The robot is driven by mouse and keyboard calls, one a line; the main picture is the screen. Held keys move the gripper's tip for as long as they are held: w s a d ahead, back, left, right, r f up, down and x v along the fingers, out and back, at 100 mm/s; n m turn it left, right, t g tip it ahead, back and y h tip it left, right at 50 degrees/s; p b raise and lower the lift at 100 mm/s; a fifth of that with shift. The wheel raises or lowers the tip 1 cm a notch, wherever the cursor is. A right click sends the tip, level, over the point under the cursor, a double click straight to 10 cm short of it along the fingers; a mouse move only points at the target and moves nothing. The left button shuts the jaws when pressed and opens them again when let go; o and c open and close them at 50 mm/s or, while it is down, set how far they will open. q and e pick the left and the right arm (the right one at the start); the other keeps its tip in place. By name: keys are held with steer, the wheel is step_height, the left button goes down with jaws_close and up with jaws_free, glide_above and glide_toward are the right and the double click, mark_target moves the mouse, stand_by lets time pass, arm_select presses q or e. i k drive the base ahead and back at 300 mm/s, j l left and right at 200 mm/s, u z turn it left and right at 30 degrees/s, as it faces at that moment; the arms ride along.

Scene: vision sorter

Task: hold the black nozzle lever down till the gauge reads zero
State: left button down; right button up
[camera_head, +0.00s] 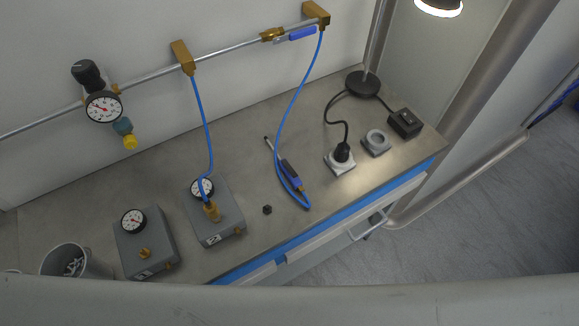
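The nozzle (288,170) lies on the metal bench, a thin silver tip at its upper left and a blue and dark body. Its lever is too small to tell apart from the body. Three round white gauges show: one on the wall pipe (104,107), one on the left grey box (133,221) and one on the right grey box (202,188). I cannot read their needles surely. Neither of my grippers is in view.
A blue-handled valve (300,34) sits on the pipe at upper right. A second hose (204,125) joins the right grey box (220,218). A small black cap (267,210), a plugged socket (341,162), a lamp base (362,84) and a grey cup (82,262) stand on the bench (245,150).

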mark_target(288, 168)
steer(key=l+u, duration=0.2)
steer(key=l, duration=0.6)
steer(key=l+u, duration=0.15)
steer(key=l, duration=0.65)
steer(key=k+l+u, duration=0.2)
steer(key=l, duration=0.6)
steer(key=i, duration=0.1)
